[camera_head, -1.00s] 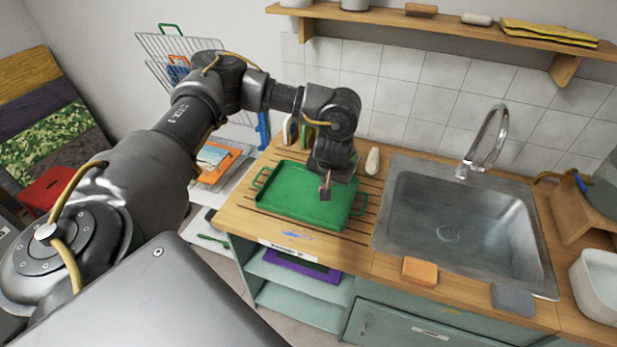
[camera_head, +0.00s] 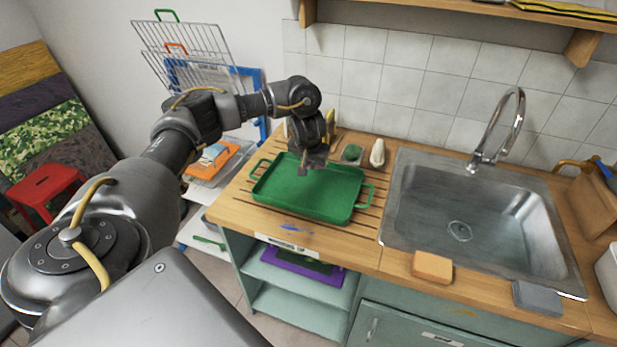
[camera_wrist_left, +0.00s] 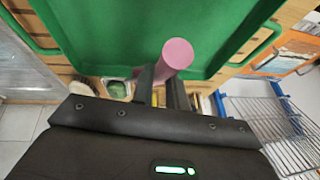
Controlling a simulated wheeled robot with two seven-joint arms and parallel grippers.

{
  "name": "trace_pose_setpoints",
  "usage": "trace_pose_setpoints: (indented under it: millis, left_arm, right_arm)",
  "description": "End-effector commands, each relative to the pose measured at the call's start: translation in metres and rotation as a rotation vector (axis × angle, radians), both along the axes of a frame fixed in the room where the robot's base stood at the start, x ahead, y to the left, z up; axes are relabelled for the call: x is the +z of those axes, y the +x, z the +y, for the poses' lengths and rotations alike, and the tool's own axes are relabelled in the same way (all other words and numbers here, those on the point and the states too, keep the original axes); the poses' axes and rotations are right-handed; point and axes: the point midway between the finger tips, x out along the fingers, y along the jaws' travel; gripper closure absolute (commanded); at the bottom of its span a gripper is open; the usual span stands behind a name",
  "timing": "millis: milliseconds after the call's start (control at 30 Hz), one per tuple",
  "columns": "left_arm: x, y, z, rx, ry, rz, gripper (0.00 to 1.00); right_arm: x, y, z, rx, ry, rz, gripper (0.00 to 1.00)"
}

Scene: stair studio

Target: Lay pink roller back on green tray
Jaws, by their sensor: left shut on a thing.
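The green tray (camera_head: 325,192) lies on the slatted wooden counter left of the sink, with a handle at each end. My left gripper (camera_head: 309,167) is over the back middle part of the tray, pointing down. In the left wrist view the pink roller (camera_wrist_left: 178,53) shows with its round end toward the camera, at the fingers of my left gripper (camera_wrist_left: 162,88), which is shut on it. The green tray (camera_wrist_left: 110,35) fills the area behind it there. In the head view the roller is hidden by the gripper. Whether it touches the tray I cannot tell. My right gripper is not in view.
The metal sink (camera_head: 465,225) with its tap (camera_head: 497,130) lies right of the tray. An orange sponge (camera_head: 432,266) is at the counter's front edge. A white object (camera_head: 377,153) and a small green item (camera_head: 352,153) stand behind the tray. A wire rack (camera_head: 185,55) is at the back left.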

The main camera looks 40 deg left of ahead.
Motion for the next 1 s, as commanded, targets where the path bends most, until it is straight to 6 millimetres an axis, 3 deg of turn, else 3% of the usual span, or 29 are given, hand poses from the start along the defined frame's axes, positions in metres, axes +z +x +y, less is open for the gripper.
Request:
trace_pose_setpoints:
  millis: [267,500,967,1000]
  left_arm:
    - [-0.009,0.003,0.006,0.000,-0.001,-0.001,1.00]
    - [-0.042,0.004,0.010,0.001,-0.002,0.001,1.00]
    - [-0.046,0.004,0.010,-0.001,0.000,0.001,1.00]
    - [-0.046,0.005,0.010,-0.001,0.000,0.000,0.81]
  right_arm:
    - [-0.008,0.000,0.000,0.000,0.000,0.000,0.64]
    - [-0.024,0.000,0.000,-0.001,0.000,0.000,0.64]
    - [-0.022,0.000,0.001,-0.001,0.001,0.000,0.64]
    - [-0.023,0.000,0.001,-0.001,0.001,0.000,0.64]
